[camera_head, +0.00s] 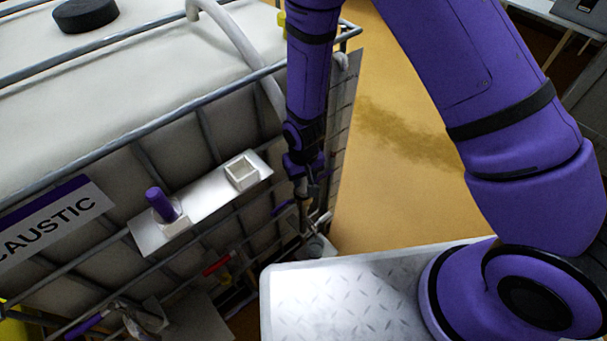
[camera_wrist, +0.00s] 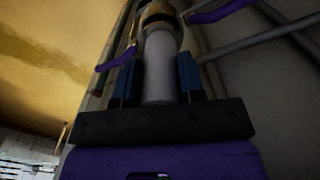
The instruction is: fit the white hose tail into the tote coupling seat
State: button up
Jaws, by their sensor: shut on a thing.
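My gripper (camera_wrist: 160,85) has its two blue fingers shut on the white hose tail (camera_wrist: 159,62), one on each side. The tail is a smooth white cylinder pointing away from the palm. Its far end meets a metallic coupling seat (camera_wrist: 157,18) with purple lever arms (camera_wrist: 219,10) spread to the sides. The tail is lined up with the coupling, but I cannot tell how deep it sits. In the head view my gripper (camera_head: 304,188) is low beside the tote's right corner. There the tail and seat are small and partly hidden by the gripper.
The caged white tote (camera_head: 130,75) fills the left. A metal shelf (camera_head: 205,208) on its face holds a purple-topped peg (camera_head: 160,203) and a square white holder (camera_head: 241,172). A red handle (camera_head: 217,264) is below. A diamond-plate surface (camera_head: 335,300) is at front; yellow floor lies right.

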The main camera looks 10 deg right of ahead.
jog(key=shift+f, duration=0.1)
dwell(0.3)
jog(key=o, duration=1.1)
notch_tip(320, 180, up, 11)
jog(key=shift+f, duration=0.1)
dwell(0.3)
